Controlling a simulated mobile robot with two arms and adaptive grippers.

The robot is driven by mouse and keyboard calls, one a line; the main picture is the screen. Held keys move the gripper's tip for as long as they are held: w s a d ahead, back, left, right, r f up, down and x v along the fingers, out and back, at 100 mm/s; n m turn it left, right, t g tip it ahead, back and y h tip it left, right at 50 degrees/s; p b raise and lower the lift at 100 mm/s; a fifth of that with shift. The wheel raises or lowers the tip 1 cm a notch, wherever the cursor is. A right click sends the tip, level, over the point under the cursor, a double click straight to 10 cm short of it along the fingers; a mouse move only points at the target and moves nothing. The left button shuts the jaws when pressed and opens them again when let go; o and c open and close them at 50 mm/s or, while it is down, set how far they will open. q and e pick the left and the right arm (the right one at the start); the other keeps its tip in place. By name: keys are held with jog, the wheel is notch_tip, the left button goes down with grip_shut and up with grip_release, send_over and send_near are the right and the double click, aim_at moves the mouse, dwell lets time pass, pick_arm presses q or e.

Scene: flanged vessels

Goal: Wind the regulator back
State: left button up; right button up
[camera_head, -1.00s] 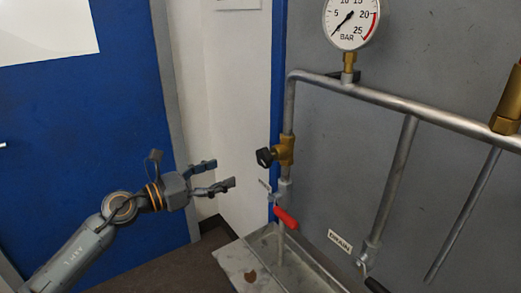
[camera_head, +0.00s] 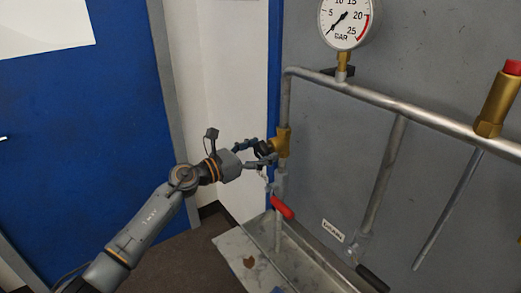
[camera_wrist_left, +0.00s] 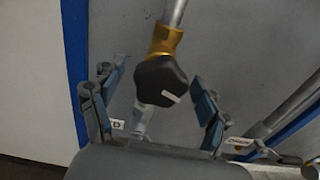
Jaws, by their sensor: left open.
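The regulator is a brass body (camera_head: 282,143) on the left vertical pipe, with a black knob facing my left gripper. In the left wrist view the knob (camera_wrist_left: 161,82) is dark, faceted, with a pale mark, in front of the brass body (camera_wrist_left: 166,40). My left gripper (camera_head: 262,150) is at the knob in the head view. In the left wrist view its open fingers (camera_wrist_left: 160,92) stand on either side of the knob with gaps visible. Part of the knob is hidden by the fingers in the head view. My right gripper is not in view.
A red-handled valve (camera_head: 282,207) sits just below on the same pipe, above a grey metal tray (camera_head: 235,257). A pressure gauge (camera_head: 345,22) stands on the horizontal pipe (camera_head: 400,112). A red-topped brass fitting (camera_head: 498,100) is at right. A blue door (camera_head: 80,120) is at left.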

pick_arm(q)
jog(key=shift+c, duration=0.5)
jog(key=c, duration=1.1)
jog(key=shift+n, duration=0.4)
jog(key=n+p, duration=0.2)
jog(key=n, duration=0.2)
jog(key=shift+r+p, duration=0.1)
jog(key=shift+p, duration=0.25)
jog(key=n+p, duration=0.3)
jog(key=n, duration=0.3)
jog(key=shift+p, duration=0.3)
jog(key=n+p, duration=0.3)
jog(key=n, duration=0.2)
jog(key=shift+n, duration=0.3)
jog(key=n+p, duration=0.2)
jog(key=n, duration=0.3)
jog(key=shift+s, duration=0.1)
